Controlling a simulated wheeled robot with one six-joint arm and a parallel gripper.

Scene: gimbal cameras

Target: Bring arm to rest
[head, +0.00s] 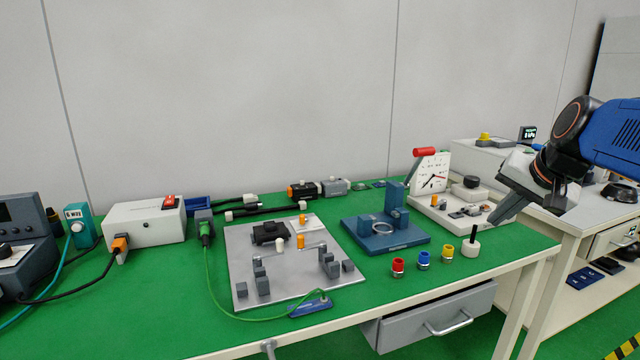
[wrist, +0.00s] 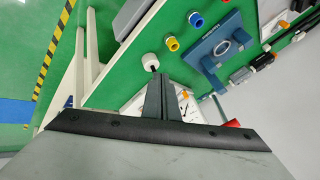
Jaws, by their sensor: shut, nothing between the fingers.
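My gripper (head: 492,220) is at the right in the head view, with its fingers pointing down and to the left. It is shut and empty, above the right end of the green bench (head: 390,285). In the wrist view the closed fingers (wrist: 162,80) point up the picture. The white panel with a gauge dial and red handle (head: 432,172) is just left of my gripper and partly behind it. A white knob with a black stem (head: 471,246) stands below and left of the fingers; it also shows in the wrist view (wrist: 150,60).
Red (head: 398,267), blue (head: 424,260) and yellow (head: 447,251) fittings stand along the bench's front edge. A blue fixture with a ring (head: 400,240) and a grey plate with blocks (head: 300,285) lie left of them. A second, white bench stands right. The air above the green bench is free.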

